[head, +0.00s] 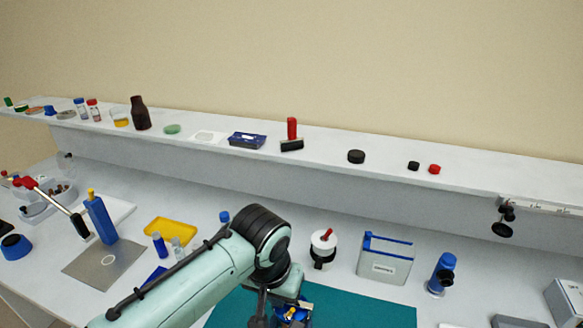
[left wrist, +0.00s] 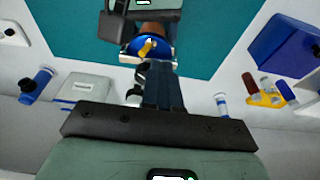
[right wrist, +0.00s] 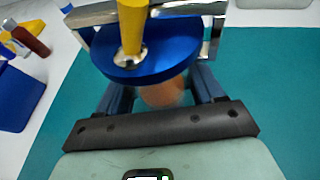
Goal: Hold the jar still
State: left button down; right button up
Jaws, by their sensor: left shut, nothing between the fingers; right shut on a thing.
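The jar (right wrist: 165,93) has a clear, orange-brown body under a wide blue lid (right wrist: 155,55) with a yellow handle (right wrist: 132,25). My right gripper (right wrist: 160,85) is shut on the jar body, one finger on each side. Part of the jar is hidden under the lid. In the left wrist view the blue lid (left wrist: 134,47) lies just beyond my left gripper (left wrist: 157,68), whose fingers are together and empty. I cannot tell if they touch it. In the head view the lid (head: 290,313) shows only partly at the bottom edge, beside my left arm.
A shiny metal frame (right wrist: 216,35) stands around the lid. The teal mat (head: 360,308) below is mostly clear. A yellow tray (head: 171,231), a white-and-black pot (head: 323,246), a labelled grey box (head: 385,262) and a blue instrument (head: 441,273) stand behind it. A shelf (head: 330,146) runs along the back.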

aim_at(294, 309)
jog(key=shift+s+f, duration=0.1)
jog(key=shift+f, duration=0.15)
pick_arm(q)
jog(key=v, duration=0.2)
jog(key=w+v, duration=0.1)
jog(key=v, duration=0.1)
jog(key=shift+s+d+r, duration=0.1)
jog(key=shift+d+r, duration=0.1)
jog(key=shift+s+d+f, duration=0.1)
jog(key=shift+d+f, duration=0.35)
jog(key=shift+f, duration=0.55)
jog(key=shift+w+d+f, duration=0.1)
jog(key=shift+d+f, duration=0.35)
jog(key=shift+f, duration=0.55)
jog(key=shift+s+d+f, duration=0.1)
jog(key=shift+d+f, duration=0.35)
jog(key=shift+f, duration=0.55)
jog(key=shift+w, duration=0.2)
jog(key=shift+a, duration=0.25)
